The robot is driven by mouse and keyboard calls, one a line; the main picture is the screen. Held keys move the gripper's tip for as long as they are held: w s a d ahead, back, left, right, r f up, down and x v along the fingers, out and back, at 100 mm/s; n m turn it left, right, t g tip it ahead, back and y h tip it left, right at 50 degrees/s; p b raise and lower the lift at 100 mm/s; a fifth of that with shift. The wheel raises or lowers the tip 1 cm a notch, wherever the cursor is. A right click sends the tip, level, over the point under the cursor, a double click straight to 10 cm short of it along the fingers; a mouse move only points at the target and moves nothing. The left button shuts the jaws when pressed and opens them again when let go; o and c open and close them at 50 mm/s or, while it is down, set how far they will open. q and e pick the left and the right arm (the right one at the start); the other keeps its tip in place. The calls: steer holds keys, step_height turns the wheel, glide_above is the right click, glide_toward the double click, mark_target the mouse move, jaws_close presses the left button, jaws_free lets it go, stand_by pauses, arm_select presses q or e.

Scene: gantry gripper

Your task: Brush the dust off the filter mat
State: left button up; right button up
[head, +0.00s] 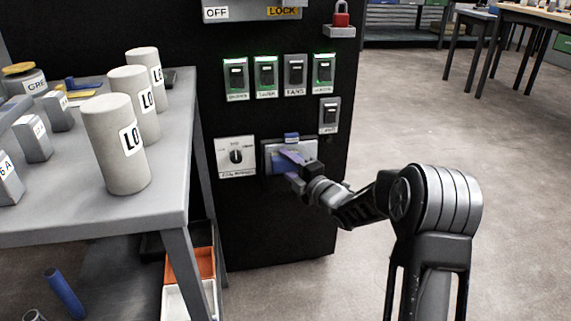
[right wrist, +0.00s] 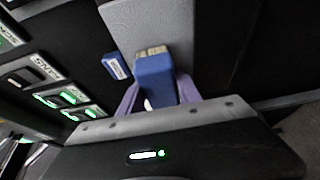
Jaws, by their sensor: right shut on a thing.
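The filter mat is a light grey panel (head: 309,150) low on the black cabinet, under a small blue label; it fills the top middle of the right wrist view (right wrist: 125,18). My right gripper (head: 287,165) is at this panel, with its purple fingers shut on a blue brush (right wrist: 155,80). The brush's short pale bristles point at the grey surface and look on it or very close; I cannot tell whether they touch. In the head view the gripper and brush cover part of the mat. I cannot make out dust. My left gripper is not in view.
A dial plate (head: 236,157) sits just left of the mat, with several switches (head: 295,72) above, some lit green. A red padlock (head: 341,18) is at the top right. A grey table (head: 75,215) with white cylinders (head: 116,143) stands left. The floor at right is open.

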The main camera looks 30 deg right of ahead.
mark_target(307, 154)
steer(key=shift+s+d, duration=0.3)
steer(key=shift+d, duration=0.8)
steer(key=shift+s+d, duration=0.25)
steer(key=shift+d, duration=0.8)
steer(key=shift+d, duration=0.1)
steer(key=shift+s+d, duration=0.3)
steer(key=shift+d, duration=0.55)
steer(key=shift+s+d, duration=0.3)
steer(key=shift+d, duration=0.5)
steer(key=shift+w, duration=0.15)
steer(key=shift+w+a, duration=0.25)
steer(key=shift+a, duration=0.75)
steer(key=shift+w+a, duration=0.2)
steer(key=shift+a, duration=0.8)
steer(key=shift+w+a, duration=0.3)
steer(key=shift+a, duration=0.65)
steer(key=shift+w+a, duration=0.3)
steer(key=shift+a, duration=0.65)
steer(key=shift+a+r, duration=0.1)
